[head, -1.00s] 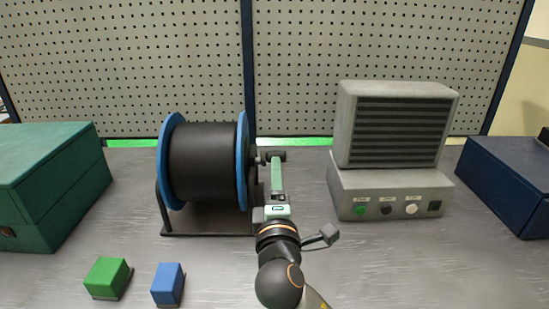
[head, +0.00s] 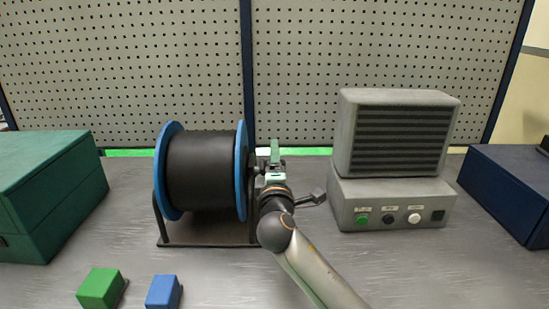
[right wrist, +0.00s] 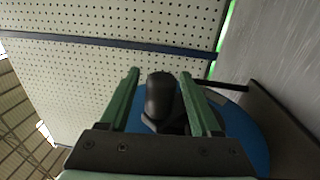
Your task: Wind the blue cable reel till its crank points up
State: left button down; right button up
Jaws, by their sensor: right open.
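The cable reel stands on the bench in the head view, with blue flanges (head: 241,170) and a wide black drum (head: 200,170) on a dark frame. Its crank is on the right side, mostly hidden behind my right gripper (head: 275,152) in the head view. In the right wrist view the black crank handle (right wrist: 160,95) sits between the two green fingers of that gripper (right wrist: 160,88), with gaps on both sides. The right gripper is open around the handle. Which way the crank points cannot be told clearly. My left gripper is not in view.
A grey machine (head: 390,185) with buttons stands right of the reel. A green box (head: 45,195) is at the left and a dark blue box (head: 510,185) at the right. A green block (head: 100,288) and a blue block (head: 163,292) lie in front. A pegboard (head: 380,50) closes the back.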

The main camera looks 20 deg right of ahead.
jog(key=shift+w+d, duration=0.1)
jog(key=shift+w, duration=0.25)
grip_shut()
dwell(0.4)
dwell(0.9)
